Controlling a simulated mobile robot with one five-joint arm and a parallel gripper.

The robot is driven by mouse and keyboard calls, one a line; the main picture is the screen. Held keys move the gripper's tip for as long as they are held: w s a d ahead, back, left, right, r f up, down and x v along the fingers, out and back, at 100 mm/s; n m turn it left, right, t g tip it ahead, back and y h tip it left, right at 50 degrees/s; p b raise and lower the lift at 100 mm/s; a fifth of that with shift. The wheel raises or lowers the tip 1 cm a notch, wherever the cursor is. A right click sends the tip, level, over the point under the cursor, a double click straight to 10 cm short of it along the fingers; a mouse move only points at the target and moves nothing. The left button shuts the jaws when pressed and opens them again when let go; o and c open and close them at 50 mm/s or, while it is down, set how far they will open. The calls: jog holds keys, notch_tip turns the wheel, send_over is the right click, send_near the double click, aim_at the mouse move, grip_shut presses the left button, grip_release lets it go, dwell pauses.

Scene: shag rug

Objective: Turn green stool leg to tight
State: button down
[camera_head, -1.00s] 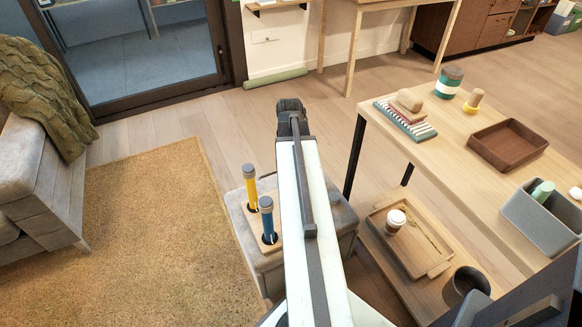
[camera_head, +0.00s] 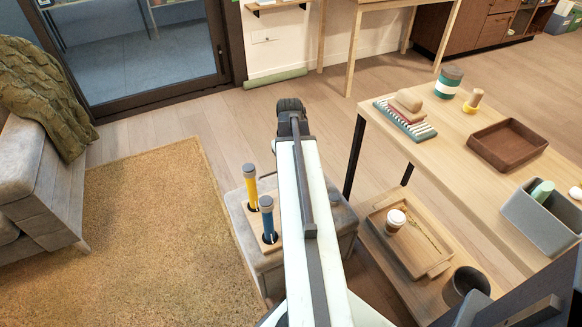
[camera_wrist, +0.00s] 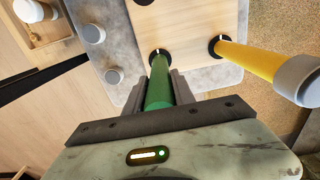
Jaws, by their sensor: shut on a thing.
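The green stool leg (camera_wrist: 159,84) stands in a dark-rimmed hole in the wooden board (camera_wrist: 182,22) on the grey upturned stool. My gripper (camera_wrist: 160,88) is shut on the leg, with one finger on each side. The yellow leg (camera_wrist: 262,60) with a grey cap stands in its own hole to the right. In the head view the stool (camera_head: 242,222) carries the yellow leg (camera_head: 250,185) and the blue leg (camera_head: 268,219). My arm hides the green leg and my gripper there. How tightly the green leg sits cannot be seen.
A wooden table (camera_head: 438,160) with a brown tray (camera_head: 507,146) and grey bin (camera_head: 540,222) stands at right. Its lower shelf holds a tray (camera_head: 437,265) and cup (camera_head: 396,219). A rug (camera_head: 150,240) and sofa (camera_head: 35,160) lie left.

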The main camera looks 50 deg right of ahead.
jog(key=m, duration=1.2)
jog(key=shift+m, duration=0.3)
dwell(0.4)
jog(key=c, duration=1.1)
grip_release()
jog(key=shift+o, duration=0.2)
notch_tip(320, 180, up, 8)
jog(key=p, duration=0.7)
jog(key=shift+f+p, duration=0.1)
jog(key=shift+p, duration=0.25)
